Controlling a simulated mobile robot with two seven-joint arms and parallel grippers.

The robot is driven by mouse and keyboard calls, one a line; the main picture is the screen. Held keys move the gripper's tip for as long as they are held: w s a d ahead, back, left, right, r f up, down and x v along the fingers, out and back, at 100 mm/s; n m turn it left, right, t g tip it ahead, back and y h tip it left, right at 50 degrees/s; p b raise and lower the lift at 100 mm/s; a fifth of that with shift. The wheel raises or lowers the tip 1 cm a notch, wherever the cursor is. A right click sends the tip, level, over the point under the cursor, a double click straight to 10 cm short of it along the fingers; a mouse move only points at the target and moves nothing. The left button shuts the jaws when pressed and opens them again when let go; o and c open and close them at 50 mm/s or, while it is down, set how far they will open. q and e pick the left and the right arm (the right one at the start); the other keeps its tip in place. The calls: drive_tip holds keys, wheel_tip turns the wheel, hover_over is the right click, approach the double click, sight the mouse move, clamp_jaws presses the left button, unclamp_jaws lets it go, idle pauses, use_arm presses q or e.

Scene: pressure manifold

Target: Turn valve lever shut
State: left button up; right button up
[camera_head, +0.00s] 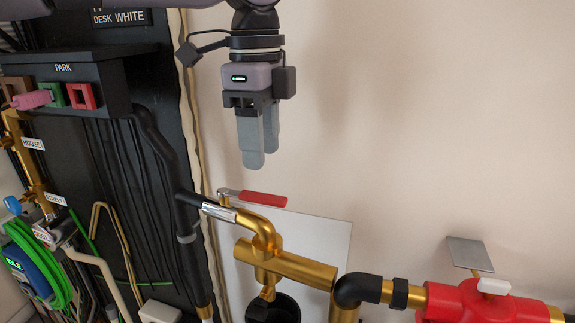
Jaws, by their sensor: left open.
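The valve lever (263,199) has a red grip and a short metal stem. It lies roughly level above the brass valve (262,240), with its red end pointing right. My left gripper (259,164) hangs down from the top of the view, its grey fingers pointing down. It is just above the lever in the picture, with visible space between the fingertips and the grip. The fingers look empty, and the gap between them is partly hidden by the viewing angle. My right gripper is not in view.
A brass pipe (300,270) runs right to a black elbow (357,289) and a red fitting (470,300). A black hose (150,140) and a dark panel (100,180) with a PARK shelf stand left. The pale wall right of the gripper is clear.

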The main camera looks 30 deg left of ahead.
sight(265, 196)
use_arm(q)
drive_tip(key=shift+w+d+r, duration=0.1)
drive_tip(key=shift+w+r, duration=0.05)
drive_tip(key=shift+w+f, duration=0.1)
drive_tip(key=shift+f, duration=0.1)
drive_tip(key=f, duration=0.6)
drive_tip(key=shift+s+f, duration=0.2)
drive_tip(key=shift+f, duration=0.15)
clamp_jaws()
